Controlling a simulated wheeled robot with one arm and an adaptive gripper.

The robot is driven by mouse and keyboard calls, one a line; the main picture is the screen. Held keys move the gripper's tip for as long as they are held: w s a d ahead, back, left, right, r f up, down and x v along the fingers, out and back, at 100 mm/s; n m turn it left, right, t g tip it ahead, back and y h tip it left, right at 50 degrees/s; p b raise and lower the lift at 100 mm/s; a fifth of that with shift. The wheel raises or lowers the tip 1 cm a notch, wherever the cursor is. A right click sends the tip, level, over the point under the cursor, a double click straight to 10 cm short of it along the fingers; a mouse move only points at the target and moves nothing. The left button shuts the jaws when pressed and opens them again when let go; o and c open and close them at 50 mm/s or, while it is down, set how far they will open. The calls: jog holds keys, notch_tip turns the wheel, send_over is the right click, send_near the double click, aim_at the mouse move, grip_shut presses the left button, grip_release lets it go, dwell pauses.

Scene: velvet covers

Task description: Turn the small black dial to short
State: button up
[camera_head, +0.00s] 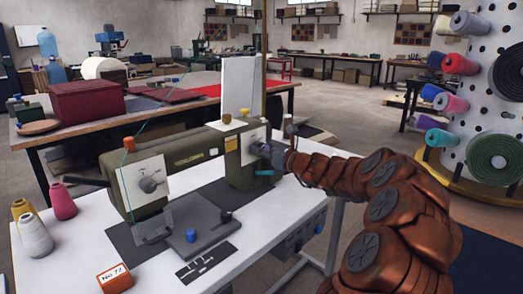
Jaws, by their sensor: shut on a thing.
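An olive-green sewing machine (190,152) stands on a white table. A small dark dial (256,147) sits on the white plate (249,134) at the machine's right end, and is mostly hidden by my fingers. My gripper (265,152), at the end of my copper-coloured arm, reaches in from the right and is shut on this dial. The dial's pointer and the plate's markings are too small to read. A larger grey dial (149,184) is on the left white plate (136,178), apart from my gripper.
A teal lever (264,172) juts out just below my gripper. A blue knob (191,235) and a black knob (226,215) stand on the machine bed. Thread cones (36,236) and an orange box (114,277) are at the left and front. The table's front right is clear.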

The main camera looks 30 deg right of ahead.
jog(key=shift+n, duration=0.3)
jog(key=n+b, duration=0.3)
jog(key=n, duration=0.1)
jog(key=shift+f, duration=0.15)
jog(key=n+b, duration=0.4)
jog(key=n, duration=0.3)
jog(key=shift+d, duration=0.1)
dwell(0.4)
jog(key=o, duration=1.2)
jog(key=shift+c, duration=0.2)
